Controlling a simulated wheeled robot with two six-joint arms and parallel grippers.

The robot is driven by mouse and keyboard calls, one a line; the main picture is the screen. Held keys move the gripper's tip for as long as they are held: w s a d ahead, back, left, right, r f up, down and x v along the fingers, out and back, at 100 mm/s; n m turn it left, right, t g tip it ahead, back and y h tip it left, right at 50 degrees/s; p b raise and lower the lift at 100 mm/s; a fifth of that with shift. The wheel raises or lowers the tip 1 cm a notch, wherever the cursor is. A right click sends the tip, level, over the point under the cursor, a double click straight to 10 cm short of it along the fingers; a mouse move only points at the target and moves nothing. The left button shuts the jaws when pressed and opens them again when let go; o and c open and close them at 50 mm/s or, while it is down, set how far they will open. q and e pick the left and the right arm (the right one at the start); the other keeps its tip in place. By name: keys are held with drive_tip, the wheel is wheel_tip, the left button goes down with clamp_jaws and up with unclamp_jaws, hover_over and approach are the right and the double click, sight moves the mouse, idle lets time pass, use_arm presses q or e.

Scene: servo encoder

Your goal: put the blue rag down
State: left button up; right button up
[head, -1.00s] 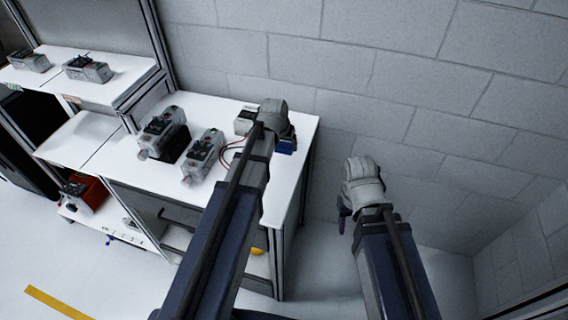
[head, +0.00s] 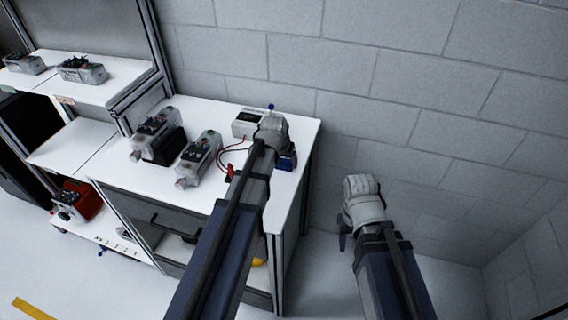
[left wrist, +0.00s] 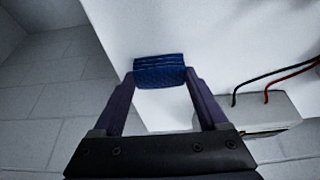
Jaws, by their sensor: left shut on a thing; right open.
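The blue rag (left wrist: 160,70) is a folded, ribbed dark blue cloth. In the left wrist view it sits between the fingertips of my left gripper (left wrist: 160,78), which is shut on it. White bench top shows around the rag; I cannot tell whether the rag touches it. In the head view the rag (head: 287,161) shows partly beside my left wrist, over the right end of the white workbench (head: 262,186). My right arm's end (head: 363,205) is right of the bench in front of the wall. Its fingers are mostly hidden.
A white meter box (head: 246,122) with red and black leads stands by my left gripper. Two grey servo motors (head: 199,158) (head: 155,135) stand on the bench's left part. A block wall (head: 420,90) lies behind. More motors sit on the shelf (head: 110,90) at left.

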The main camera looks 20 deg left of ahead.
use_arm(q)
drive_tip(key=shift+f, duration=0.15)
drive_tip(key=o, duration=1.4)
drive_tip(key=shift+c, duration=0.2)
drive_tip(key=p+v, duration=1.1)
drive_tip(key=v, duration=0.1)
drive_tip(key=s+d+m+g, duration=0.1)
drive_tip(key=s+d+g, duration=0.1)
drive_tip(key=s+d, duration=0.4)
drive_tip(key=s+d+f+m+g+y, duration=0.1)
drive_tip(key=s+d+m+g, duration=0.1)
drive_tip(key=s+d, duration=0.5)
drive_tip(key=s+g, duration=0.1)
drive_tip(key=s, duration=0.5)
drive_tip(key=shift+d+y, duration=0.25)
drive_tip(key=shift+y, duration=0.05)
